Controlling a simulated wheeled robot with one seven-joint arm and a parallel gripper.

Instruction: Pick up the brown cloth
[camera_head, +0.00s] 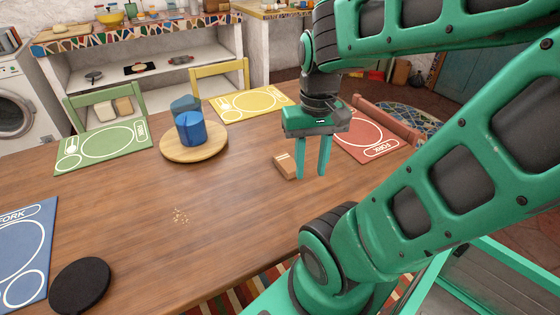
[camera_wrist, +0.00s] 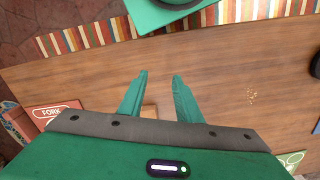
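A small brown block-like item (camera_head: 286,166), which may be the folded brown cloth, lies on the wooden table near its right part. In the wrist view a tan piece of it (camera_wrist: 149,112) shows low between the fingers, mostly hidden by my gripper's body. My gripper (camera_head: 311,174) points down with its two green fingers apart and nothing held between them. In the head view it appears just right of the brown item. Its open fingers also show in the wrist view (camera_wrist: 160,76). I cannot tell its exact height above the table.
A round wooden board (camera_head: 194,153) holds a blue cylindrical item (camera_head: 190,128) and another blue piece. A black disc (camera_head: 80,287) lies at the front left, and crumbs (camera_head: 180,215) lie mid-table. Green (camera_head: 103,147), yellow (camera_head: 252,104), red (camera_head: 367,136) and blue (camera_head: 22,250) placemats line the edges.

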